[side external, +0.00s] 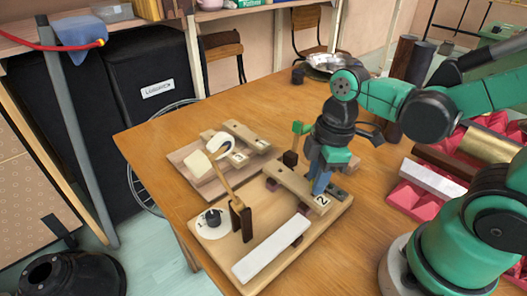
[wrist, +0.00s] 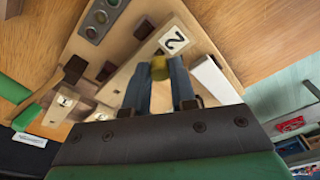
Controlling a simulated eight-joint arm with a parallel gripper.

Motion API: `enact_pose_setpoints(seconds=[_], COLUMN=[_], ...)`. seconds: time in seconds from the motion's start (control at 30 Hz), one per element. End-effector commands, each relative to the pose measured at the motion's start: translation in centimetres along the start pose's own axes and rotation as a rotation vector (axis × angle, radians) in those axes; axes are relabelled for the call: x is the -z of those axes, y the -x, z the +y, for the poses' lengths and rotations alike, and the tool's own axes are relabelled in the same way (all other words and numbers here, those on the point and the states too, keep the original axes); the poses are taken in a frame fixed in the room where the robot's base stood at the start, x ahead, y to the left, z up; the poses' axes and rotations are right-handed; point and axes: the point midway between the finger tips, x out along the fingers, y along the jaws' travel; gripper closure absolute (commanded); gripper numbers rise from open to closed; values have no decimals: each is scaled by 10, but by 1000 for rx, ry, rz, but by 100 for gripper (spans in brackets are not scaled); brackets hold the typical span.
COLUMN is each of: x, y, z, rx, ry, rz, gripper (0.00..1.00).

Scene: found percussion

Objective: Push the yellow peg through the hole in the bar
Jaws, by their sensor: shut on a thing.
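The yellow peg (wrist: 159,67) shows between my blue fingertips in the wrist view, beside the label 2. My gripper (side external: 321,184) points down and is shut on the peg at the near end of the wooden bar (side external: 284,179) marked 2. The bar also shows in the wrist view (wrist: 188,24), close to my fingertips (wrist: 160,72). The peg is hidden by my fingers in the side view. The hole is not visible, and I cannot tell how deep the peg sits in it.
The bar stands on a wooden baseboard (side external: 328,220) with a long white block (side external: 271,249), a wooden lever (side external: 240,217) and a round dial (side external: 213,224). A second board (side external: 188,157) lies behind. Red foam (side external: 408,197) holding bars is at right. Bare table (side external: 165,125) lies at left.

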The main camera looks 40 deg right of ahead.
Motion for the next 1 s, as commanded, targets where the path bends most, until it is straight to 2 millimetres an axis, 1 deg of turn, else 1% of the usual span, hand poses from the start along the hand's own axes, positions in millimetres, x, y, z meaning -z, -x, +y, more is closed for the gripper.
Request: enact_pose_setpoints(seconds=[1.0], x=[-2], y=[-15], z=[0], rx=[0], ry=[0], rz=[0], gripper=[100])
